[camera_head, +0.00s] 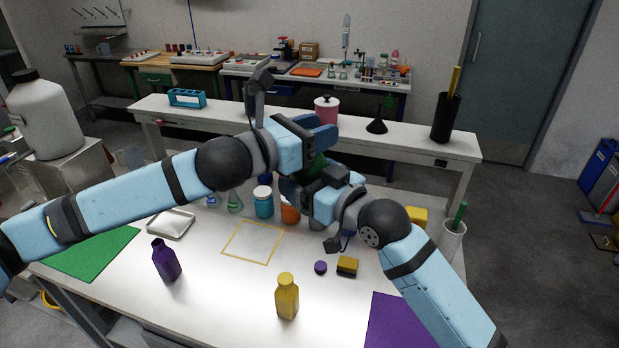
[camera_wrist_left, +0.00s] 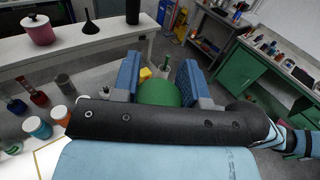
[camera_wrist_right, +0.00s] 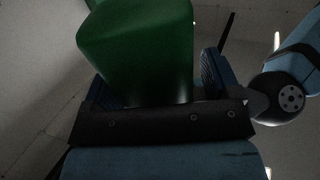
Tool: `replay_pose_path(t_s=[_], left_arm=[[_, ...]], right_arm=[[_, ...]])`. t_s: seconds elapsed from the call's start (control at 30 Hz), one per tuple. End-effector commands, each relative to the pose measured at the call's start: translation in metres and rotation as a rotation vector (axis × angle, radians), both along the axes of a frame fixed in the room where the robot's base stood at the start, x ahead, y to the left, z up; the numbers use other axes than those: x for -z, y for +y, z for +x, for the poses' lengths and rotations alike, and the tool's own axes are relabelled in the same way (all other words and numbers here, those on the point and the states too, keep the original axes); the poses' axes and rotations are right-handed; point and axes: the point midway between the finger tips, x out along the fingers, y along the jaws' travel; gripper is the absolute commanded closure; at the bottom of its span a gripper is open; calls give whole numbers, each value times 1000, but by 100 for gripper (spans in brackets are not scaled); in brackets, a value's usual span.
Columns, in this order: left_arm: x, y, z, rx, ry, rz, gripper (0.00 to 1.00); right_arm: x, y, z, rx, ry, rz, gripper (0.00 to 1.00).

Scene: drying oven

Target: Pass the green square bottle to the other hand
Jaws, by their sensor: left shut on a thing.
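The green square bottle (camera_head: 315,166) is mostly hidden between my two grippers in the head view. My left gripper (camera_head: 319,142) is shut on it from above. In the left wrist view a rounded green part of the bottle (camera_wrist_left: 160,93) sits between the blue fingers. My right gripper (camera_head: 305,182) is just below, at the bottle. In the right wrist view the bottle (camera_wrist_right: 145,45) rises large between its fingers (camera_wrist_right: 160,88). A gap shows beside the right-hand finger, so this gripper looks open around the bottle. The left-hand finger is partly hidden.
The yellow-outlined square (camera_head: 253,243) is empty. A bench (camera_head: 415,145) stands behind.

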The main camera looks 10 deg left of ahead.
Motion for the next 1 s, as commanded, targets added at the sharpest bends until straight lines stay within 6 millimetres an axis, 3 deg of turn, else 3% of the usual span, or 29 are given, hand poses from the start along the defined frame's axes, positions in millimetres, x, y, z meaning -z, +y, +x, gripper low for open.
replay_pose_path(t_s=[0.03,0.17,0.23,0.27,0.37,0.4,0.77,1.0], left_arm=[[0,0,0,0,0,0,95],[0,0,0,0,0,0,95],[0,0,0,0,0,0,95],[0,0,0,0,0,0,56],[0,0,0,0,0,0,33],[0,0,0,0,0,0,31],[0,6,-6,-1,-1,1,31],[1,36,-40,-1,0,4,31]], right_arm=[[0,0,0,0,0,0,29],[0,0,0,0,0,0,59],[0,0,-1,-1,0,0,62],[0,0,-1,-1,0,0,62],[0,0,-1,-1,0,0,62],[0,0,-1,-1,0,0,62],[0,0,0,0,0,0,62],[0,0,0,0,0,0,62]])
